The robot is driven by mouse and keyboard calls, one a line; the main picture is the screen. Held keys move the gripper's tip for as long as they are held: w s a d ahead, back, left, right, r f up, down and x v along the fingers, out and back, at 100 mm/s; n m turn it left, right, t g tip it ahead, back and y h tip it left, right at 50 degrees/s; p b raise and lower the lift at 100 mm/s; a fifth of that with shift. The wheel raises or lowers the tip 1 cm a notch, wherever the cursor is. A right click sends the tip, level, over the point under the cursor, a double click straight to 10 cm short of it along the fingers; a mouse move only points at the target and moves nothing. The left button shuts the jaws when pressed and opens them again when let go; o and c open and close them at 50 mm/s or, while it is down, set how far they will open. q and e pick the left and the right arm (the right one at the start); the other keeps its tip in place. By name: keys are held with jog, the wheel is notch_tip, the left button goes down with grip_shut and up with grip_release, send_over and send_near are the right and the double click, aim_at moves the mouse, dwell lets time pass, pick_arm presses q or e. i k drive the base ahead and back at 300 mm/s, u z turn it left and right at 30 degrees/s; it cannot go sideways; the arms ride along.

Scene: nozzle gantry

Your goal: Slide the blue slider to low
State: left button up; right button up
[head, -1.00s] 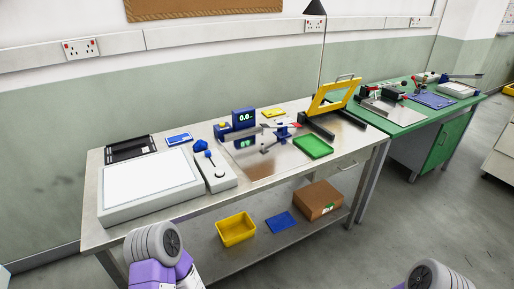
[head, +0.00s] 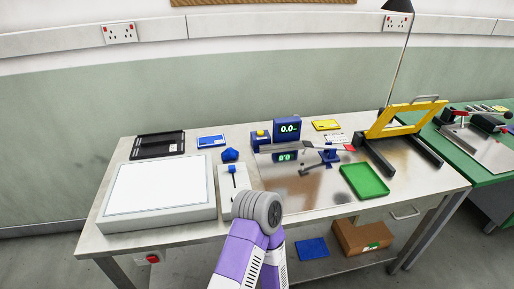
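The blue slider (head: 232,169) is a small blue knob at the far end of a thin dark slot on a narrow white box (head: 226,185). The box lies on the workbench just right of a large white light panel (head: 160,188). Any markings beside the slot are too small to read. One of my purple arms rises from the bottom middle, its round grey joint covering the near right part of the white box. Neither gripper can be seen, and no gripper is seen at the slider.
A blue display unit (head: 287,129) reading 0.0 stands to the right, with a green tray (head: 364,181) and a yellow frame (head: 405,117) further right. A black tray (head: 158,145) lies behind the panel.

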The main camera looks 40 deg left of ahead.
aim_at(232, 168)
jog(key=i, duration=0.5)
jog(key=u, duration=2.7)
